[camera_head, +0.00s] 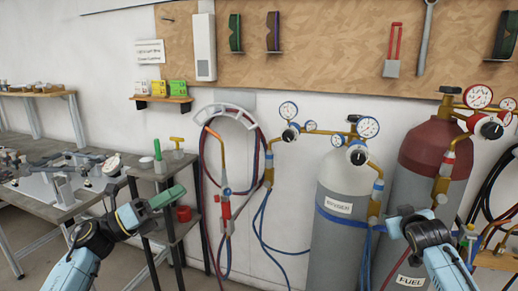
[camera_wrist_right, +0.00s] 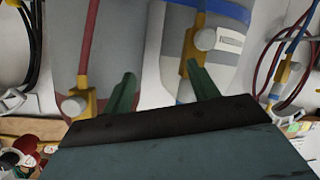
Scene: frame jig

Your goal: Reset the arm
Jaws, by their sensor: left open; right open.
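My left arm comes in from the lower left, and its gripper (camera_head: 168,197) is raised in front of the small dark stand. Its green fingers point right and it holds nothing that I can see. My right arm comes in from the lower right, and its gripper (camera_head: 400,222) is in front of the gas cylinders, partly hidden by its own wrist. In the right wrist view the two green fingers (camera_wrist_right: 161,88) are spread apart with nothing between them. The grey cylinder (camera_head: 338,207) and the red-topped cylinder (camera_head: 427,150) stand behind it.
Pressure gauges (camera_head: 368,127) and hoses (camera_head: 262,222) sit around the cylinders. A torch (camera_head: 226,205) hangs on the wall. The stand (camera_head: 160,172) holds a green bottle and a red container (camera_head: 183,213). A workbench (camera_head: 48,200) with a metal jig is at left.

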